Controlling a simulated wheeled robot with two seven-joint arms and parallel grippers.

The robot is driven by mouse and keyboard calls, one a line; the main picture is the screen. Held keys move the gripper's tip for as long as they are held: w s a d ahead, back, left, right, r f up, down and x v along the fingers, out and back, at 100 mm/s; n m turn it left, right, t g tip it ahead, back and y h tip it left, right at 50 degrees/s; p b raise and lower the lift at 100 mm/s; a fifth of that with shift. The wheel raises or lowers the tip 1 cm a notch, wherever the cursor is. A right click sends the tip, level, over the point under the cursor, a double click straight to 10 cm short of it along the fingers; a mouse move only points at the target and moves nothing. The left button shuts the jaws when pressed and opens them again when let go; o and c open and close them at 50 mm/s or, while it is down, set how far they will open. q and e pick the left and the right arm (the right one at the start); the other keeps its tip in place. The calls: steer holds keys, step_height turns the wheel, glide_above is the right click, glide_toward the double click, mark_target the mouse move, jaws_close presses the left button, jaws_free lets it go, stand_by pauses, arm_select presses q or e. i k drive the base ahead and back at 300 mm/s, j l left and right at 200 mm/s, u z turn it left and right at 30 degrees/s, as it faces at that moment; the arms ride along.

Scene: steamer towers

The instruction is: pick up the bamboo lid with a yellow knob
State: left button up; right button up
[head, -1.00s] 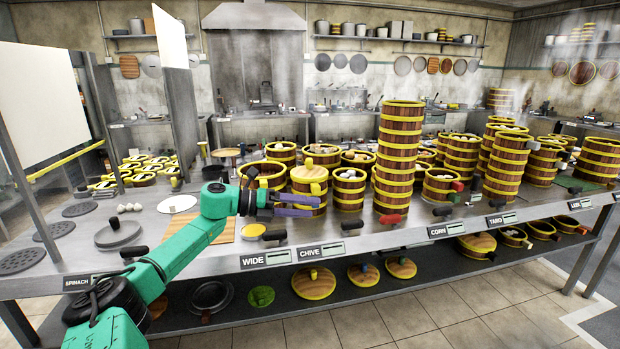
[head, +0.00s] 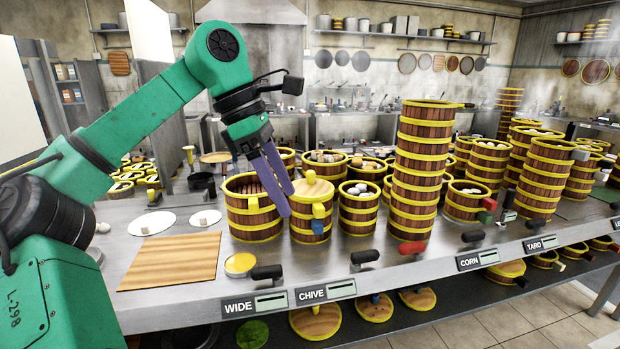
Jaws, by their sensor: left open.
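A round bamboo lid (head: 315,188) with a small yellow knob (head: 311,177) sits on top of a short steamer stack (head: 309,229) in the middle of the counter. The stack has a yellow and a blue tab on its front. My left gripper (head: 287,202) comes in from the upper left with its purple fingers pointing down and slightly right. It is open and empty. In the picture its fingertips lie just left of the lid and partly cover the open steamer (head: 249,215) beside it. Whether they touch anything is unclear. My right gripper is not in view.
A tall steamer tower (head: 415,180) stands to the right, and a small open steamer (head: 358,215) is close beside the lidded stack. A wooden board (head: 168,262) lies on the left. More lids, including one at the front (head: 315,322), lie on the lower shelf.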

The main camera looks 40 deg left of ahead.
mark_target(310, 188)
steer(key=i+j, duration=0.3)
steer(key=j, duration=0.15)
steer(key=i+j, duration=0.65)
steer(key=j, duration=0.3)
